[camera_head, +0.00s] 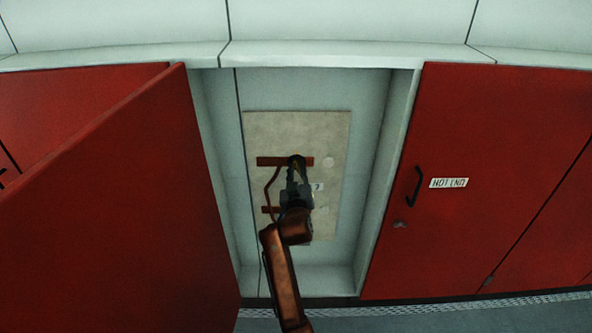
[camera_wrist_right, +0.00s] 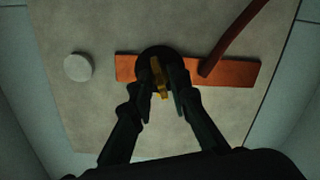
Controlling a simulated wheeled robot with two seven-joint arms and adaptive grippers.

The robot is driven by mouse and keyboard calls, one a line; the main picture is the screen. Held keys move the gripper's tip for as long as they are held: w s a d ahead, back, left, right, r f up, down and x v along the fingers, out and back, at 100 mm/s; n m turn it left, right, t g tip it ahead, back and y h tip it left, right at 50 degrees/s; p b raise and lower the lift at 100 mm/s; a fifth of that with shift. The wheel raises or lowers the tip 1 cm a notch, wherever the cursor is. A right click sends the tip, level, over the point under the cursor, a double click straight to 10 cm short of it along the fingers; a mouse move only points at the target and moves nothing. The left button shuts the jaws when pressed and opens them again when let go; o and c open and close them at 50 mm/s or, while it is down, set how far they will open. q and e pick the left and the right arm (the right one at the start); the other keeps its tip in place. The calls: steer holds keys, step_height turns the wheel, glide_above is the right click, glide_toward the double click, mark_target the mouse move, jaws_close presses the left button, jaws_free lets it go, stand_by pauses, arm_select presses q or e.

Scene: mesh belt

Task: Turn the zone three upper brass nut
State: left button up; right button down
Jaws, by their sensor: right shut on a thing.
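The brass nut (camera_wrist_right: 159,78) shows in the right wrist view between the fingertips of my right gripper (camera_wrist_right: 160,92), which is shut on it. A black round part (camera_wrist_right: 152,54) sits around or behind the nut on an orange-brown bar (camera_wrist_right: 225,73). In the head view the upper bar (camera_head: 270,161) runs across a pale panel, and my right gripper (camera_head: 297,168) reaches its right part. The gripper hides the nut there. A lower bar (camera_head: 268,209) is partly hidden by my arm. My left gripper is out of view.
The pale panel (camera_head: 332,135) is inside a recessed cabinet. An open red door (camera_head: 135,200) stands at the left, and a shut red door (camera_head: 455,230) with a black handle is at the right. A red-brown cable (camera_wrist_right: 235,35) leaves the upper bar. A pale round button (camera_wrist_right: 78,67) is nearby.

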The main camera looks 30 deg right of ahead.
steer(key=shift+a+f+m, duration=0.1)
steer(key=shift+f+m, duration=0.05)
steer(key=shift+m, duration=1.45)
steer(key=c, duration=2.1)
jaws_free()
steer(key=shift+r, duration=0.3)
step_height(320, 180, up, 10)
steer(key=shift+f, duration=0.25)
